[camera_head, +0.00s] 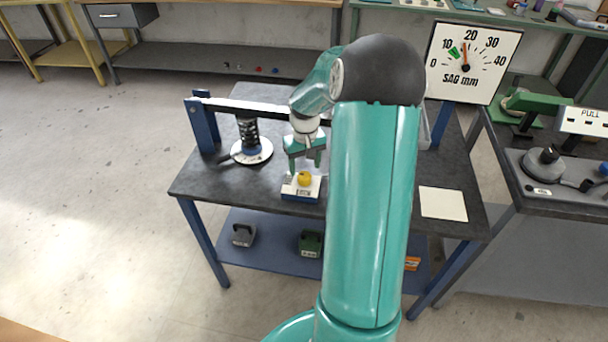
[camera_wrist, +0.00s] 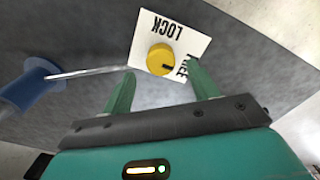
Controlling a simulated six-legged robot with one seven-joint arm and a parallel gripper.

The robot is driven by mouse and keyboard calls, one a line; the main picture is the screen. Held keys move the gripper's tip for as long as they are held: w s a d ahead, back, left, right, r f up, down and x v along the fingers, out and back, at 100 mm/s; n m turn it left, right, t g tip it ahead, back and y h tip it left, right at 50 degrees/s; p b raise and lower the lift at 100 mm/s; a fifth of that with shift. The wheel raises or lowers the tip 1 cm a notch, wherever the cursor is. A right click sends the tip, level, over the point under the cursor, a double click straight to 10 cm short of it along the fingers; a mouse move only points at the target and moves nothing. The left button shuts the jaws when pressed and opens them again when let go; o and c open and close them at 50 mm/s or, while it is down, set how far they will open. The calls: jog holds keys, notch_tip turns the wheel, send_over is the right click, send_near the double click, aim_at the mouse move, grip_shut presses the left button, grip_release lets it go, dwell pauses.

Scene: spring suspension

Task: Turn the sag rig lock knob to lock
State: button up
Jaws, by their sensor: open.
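The lock knob (camera_head: 304,179) is a small yellow round knob on a white plate at the front of the dark bench. The white plate (camera_wrist: 143,37) also reads "LOCK" on the side away from my gripper; "FREE" is partly covered by a finger. My gripper (camera_head: 304,162) is open and empty just above the knob. In the wrist view its green fingertips (camera_wrist: 160,72) lie to either side of the knob's near edge, apart from it.
A black spring (camera_head: 248,132) stands on a white disc under a dark beam (camera_head: 255,108) with blue posts. The sag dial (camera_head: 474,62) has a red needle between 10 and 20, near a green mark. A blank white card (camera_head: 443,203) lies on the bench's right.

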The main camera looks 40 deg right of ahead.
aim_at(304, 175)
jog(key=shift+f, duration=2.3)
jog(key=c, duration=1)
